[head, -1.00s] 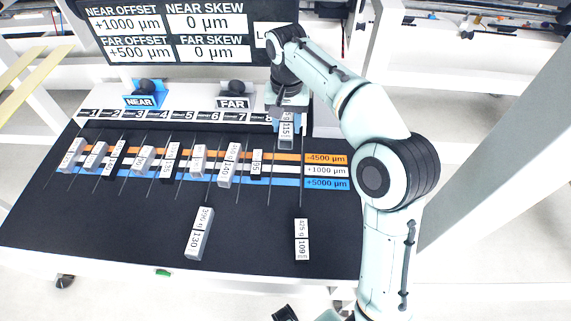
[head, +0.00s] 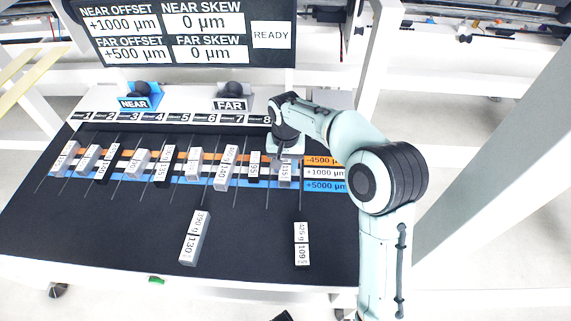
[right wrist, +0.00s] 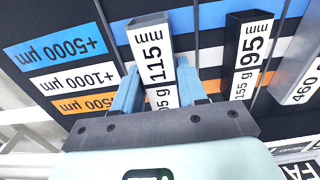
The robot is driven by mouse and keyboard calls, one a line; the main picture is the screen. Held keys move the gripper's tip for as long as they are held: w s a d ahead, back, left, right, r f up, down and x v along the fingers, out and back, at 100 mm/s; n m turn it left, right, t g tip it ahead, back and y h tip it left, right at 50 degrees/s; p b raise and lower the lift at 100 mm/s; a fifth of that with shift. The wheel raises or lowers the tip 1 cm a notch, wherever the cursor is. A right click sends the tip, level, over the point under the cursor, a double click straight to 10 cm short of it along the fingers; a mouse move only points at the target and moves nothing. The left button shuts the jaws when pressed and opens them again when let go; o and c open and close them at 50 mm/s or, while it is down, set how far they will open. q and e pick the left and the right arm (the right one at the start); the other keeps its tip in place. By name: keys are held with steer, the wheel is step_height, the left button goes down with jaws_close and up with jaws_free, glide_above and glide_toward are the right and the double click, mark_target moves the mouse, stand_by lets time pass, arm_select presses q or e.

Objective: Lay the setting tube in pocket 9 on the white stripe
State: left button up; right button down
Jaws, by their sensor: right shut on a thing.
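The setting tube, a grey block with a white label reading 115 (head: 285,172), is in my right gripper (head: 286,158) at the right end of the row. In the right wrist view the tube (right wrist: 152,60) sits between the two blue fingers of the shut gripper (right wrist: 157,88). It lies lengthwise across the coloured stripes, with its far end in that view over the blue stripe (right wrist: 205,14). I cannot tell whether it touches the board. The white stripe (right wrist: 205,58) shows beside it. Pocket 9's own number is hidden behind my right arm. My left gripper is not in view.
A 95 tube (head: 254,166) stands close on the left, with several other tubes along the row. Two loose tubes, 130 (head: 195,238) and 109 (head: 302,245), lie on the black board in front. Stripe labels (head: 325,172) are just right. The display (head: 271,37) reads READY.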

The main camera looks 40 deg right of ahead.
mark_target(286, 164)
steer(key=c, duration=1)
jaws_free()
steer(key=shift+f, duration=0.2)
steer(key=shift+c, duration=0.2)
steer(key=o, duration=0.4)
step_height(286, 164, up, 12)
steer(key=shift+r+p, duration=0.25)
steer(key=shift+p, duration=0.85)
